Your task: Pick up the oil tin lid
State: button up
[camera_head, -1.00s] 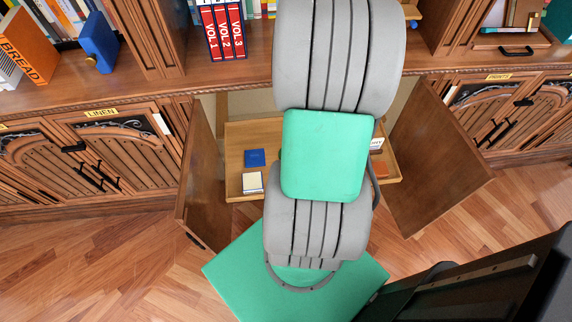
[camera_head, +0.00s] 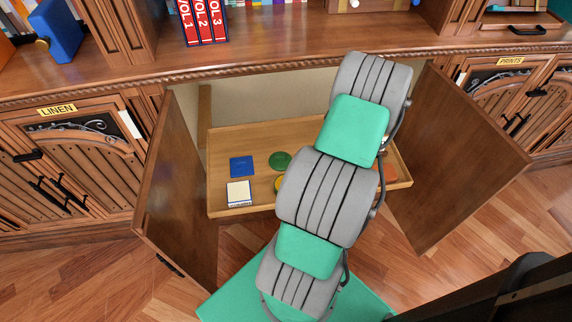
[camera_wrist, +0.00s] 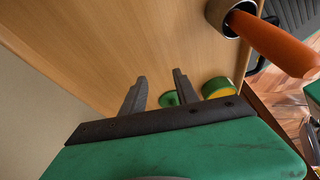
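A round green lid (camera_head: 280,160), which looks like the oil tin lid, lies flat in the pulled-out wooden drawer (camera_head: 228,140). A green and yellow tin (camera_head: 279,184) is in front of it, partly hidden by my arm. In the wrist view, the green lid (camera_wrist: 168,98) shows between my gripper's fingers, partly covered by the gripper body. The tin (camera_wrist: 217,88) is just right of the fingers. My gripper (camera_wrist: 157,74) is open, with nothing seen between its fingertips. In the head view my arm hides it.
A blue box (camera_head: 241,166) and a cream box (camera_head: 239,193) lie in the drawer's left part. An orange object (camera_wrist: 275,42) sits in a round grey holder (camera_wrist: 222,14). Open cabinet doors stand left (camera_head: 175,190) and right (camera_head: 455,160) of the drawer.

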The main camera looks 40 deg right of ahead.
aim_at(281, 156)
jog(key=shift+w+a+f+n, duration=0.2)
jog(key=shift+w+n, duration=0.05)
jog(key=shift+n, duration=0.35)
jog(key=w+a, duration=0.2)
jog(key=a, duration=0.1)
jog(key=w+a+b, duration=0.1)
jog(key=w+a, duration=0.1)
jog(key=a, duration=0.1)
jog(key=w+a, duration=0.2)
jog(key=a, duration=0.1)
jog(key=shift+w+a+r, duration=0.1)
jog(key=shift+w+a, duration=0.25)
jog(key=b+x, duration=0.1)
jog(key=x, duration=0.2)
jog(key=shift+w+a, duration=0.1)
jog(key=shift+a, duration=0.05)
grip_shut()
